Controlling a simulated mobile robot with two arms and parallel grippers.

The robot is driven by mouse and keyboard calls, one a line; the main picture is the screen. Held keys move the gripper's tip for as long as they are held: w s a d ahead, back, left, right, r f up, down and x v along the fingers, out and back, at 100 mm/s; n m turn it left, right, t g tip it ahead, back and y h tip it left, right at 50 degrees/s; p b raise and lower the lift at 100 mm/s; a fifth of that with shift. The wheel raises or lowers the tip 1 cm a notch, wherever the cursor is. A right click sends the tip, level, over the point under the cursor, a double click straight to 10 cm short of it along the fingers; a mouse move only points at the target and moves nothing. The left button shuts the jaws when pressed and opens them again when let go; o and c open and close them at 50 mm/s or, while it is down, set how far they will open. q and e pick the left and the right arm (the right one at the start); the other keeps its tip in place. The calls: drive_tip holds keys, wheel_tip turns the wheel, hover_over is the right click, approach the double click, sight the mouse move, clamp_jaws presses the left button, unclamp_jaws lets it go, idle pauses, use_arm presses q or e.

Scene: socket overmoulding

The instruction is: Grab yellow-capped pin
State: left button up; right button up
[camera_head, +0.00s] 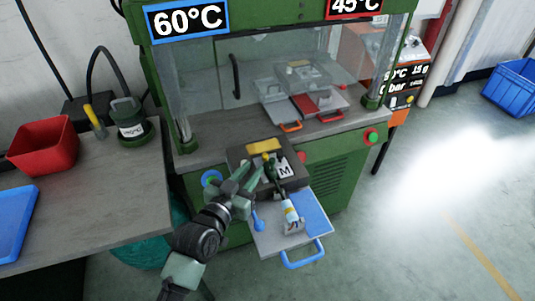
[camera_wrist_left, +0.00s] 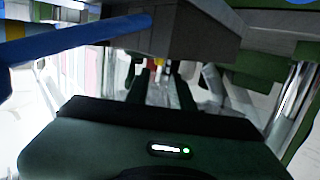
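My left gripper (camera_head: 257,176) reaches in from the lower left, over the front of the dark block marked M (camera_head: 294,181). In the left wrist view its two fingers (camera_wrist_left: 161,82) stand apart. A small yellow and red piece (camera_wrist_left: 158,64) shows between and beyond the fingertips, blurred; I cannot tell if it is the yellow-capped pin. A yellow piece (camera_head: 264,146) lies on top of the dark block. A white cylinder with a yellow band (camera_head: 290,211) lies close to the gripper, over the tray. My right gripper is not in view.
A grey and blue tray (camera_head: 315,220) with a blue handle (camera_head: 303,257) sticks out from the green machine (camera_head: 335,165). The left table holds a red bin (camera_head: 42,146) and a blue tray (camera_head: 14,225).

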sight(264, 158)
use_arm(q)
drive_tip(key=shift+w+d, duration=0.25)
drive_tip(key=shift+w, duration=0.25)
drive_tip(key=x, duration=0.3)
drive_tip(key=shift+w+d+f+p, duration=0.15)
drive_tip(key=shift+w+d+p, duration=0.1)
drive_tip(key=shift+p, duration=0.1)
drive_tip(key=shift+w+d+f, duration=0.2)
drive_tip(key=shift+w+d, duration=0.1)
drive_tip(key=shift+w, duration=0.2)
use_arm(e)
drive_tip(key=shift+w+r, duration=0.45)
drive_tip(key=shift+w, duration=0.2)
use_arm(q)
clamp_jaws()
drive_tip(key=shift+f, duration=0.1)
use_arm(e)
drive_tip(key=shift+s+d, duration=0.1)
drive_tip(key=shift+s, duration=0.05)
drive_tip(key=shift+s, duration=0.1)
use_arm(q)
drive_tip(key=shift+f, duration=0.1)
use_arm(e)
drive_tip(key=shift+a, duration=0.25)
